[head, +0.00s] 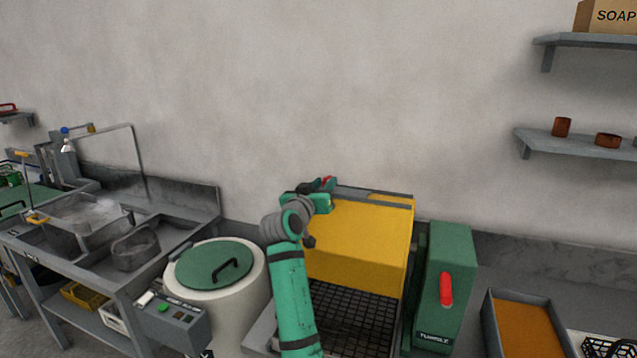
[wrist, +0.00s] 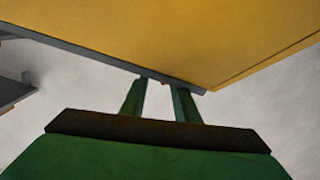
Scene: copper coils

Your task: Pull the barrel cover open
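A large yellow cover (head: 358,240) with a grey strip along its top stands over a dark mesh bed, beside the green unit marked TUMBLE. It fills the upper part of the wrist view (wrist: 190,40), with a grey edge bar (wrist: 110,63). My gripper (head: 327,190) is at the cover's upper left corner. In the wrist view its two green fingers (wrist: 160,86) stand apart and their tips reach the grey edge bar. Whether they touch it I cannot tell. The fingertips are partly hidden in the head view.
A white drum (head: 237,307) with a green lid (head: 214,265) and black handle stands left of my arm. The green TUMBLE unit (head: 448,265) has a red lever (head: 446,290). An orange-filled tray (head: 526,328) lies right. Wall shelves (head: 575,143) are at upper right.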

